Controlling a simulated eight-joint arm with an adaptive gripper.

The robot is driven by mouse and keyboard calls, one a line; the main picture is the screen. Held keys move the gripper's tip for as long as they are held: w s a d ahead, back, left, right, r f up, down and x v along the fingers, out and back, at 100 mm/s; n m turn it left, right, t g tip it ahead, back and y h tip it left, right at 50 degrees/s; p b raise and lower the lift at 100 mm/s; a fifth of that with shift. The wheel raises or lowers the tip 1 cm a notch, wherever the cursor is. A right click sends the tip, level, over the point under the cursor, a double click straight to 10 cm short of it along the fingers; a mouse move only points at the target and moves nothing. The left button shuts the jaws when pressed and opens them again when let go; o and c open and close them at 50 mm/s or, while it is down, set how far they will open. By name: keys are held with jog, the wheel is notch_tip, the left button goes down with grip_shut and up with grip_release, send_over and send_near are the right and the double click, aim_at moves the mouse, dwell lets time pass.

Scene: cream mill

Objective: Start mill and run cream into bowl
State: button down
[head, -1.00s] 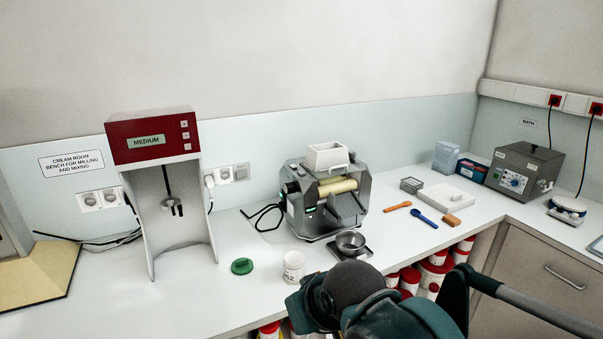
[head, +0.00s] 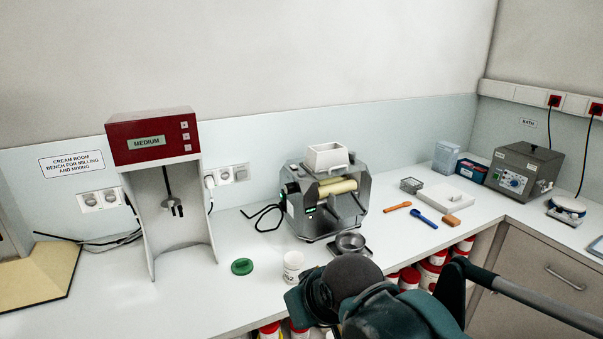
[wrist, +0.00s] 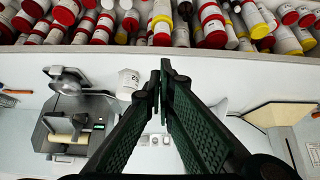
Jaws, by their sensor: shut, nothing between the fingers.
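The roller mill (head: 322,200) stands on the bench with a white hopper (head: 327,156) on top, cream-coloured rollers (head: 338,187) and a small green-lit panel on its front left. The mill also shows at the left of the wrist view (wrist: 62,130). A metal bowl (head: 350,242) stands on a small plate in front of the mill; it also shows in the wrist view (wrist: 68,82). My gripper (wrist: 160,75) is shut and empty in the wrist view, to the right of the mill. In the head view my arm hides the fingers.
A white jar (head: 293,266) and a green lid (head: 242,266) lie left of the bowl. A red-topped mixer (head: 152,138) stands further left. An orange spatula (head: 397,206), a blue spoon (head: 425,220) and a grey control box (head: 523,172) are to the right. Several containers fill shelves below.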

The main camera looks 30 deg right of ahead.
jog(key=w+d+r+n+p, duration=0.1)
jog(key=w+r+n+p, duration=0.1)
jog(key=w+r+p, duration=0.5)
notch_tip(320, 180, up, 18)
jog(key=n+t+y+p, duration=0.2)
jog(key=n+p, duration=0.7)
jog(key=p, duration=0.7)
send_over(301, 173)
jog(key=a, duration=0.1)
jog(key=shift+f+b, duration=0.25)
jog(key=shift+b, duration=0.05)
jog(key=shift+f+b, duration=2.2)
jog(key=shift+f, duration=2)
jog(key=shift+f, duration=0.15)
jog(key=shift+f+b, duration=0.3)
jog(key=shift+b, duration=0.05)
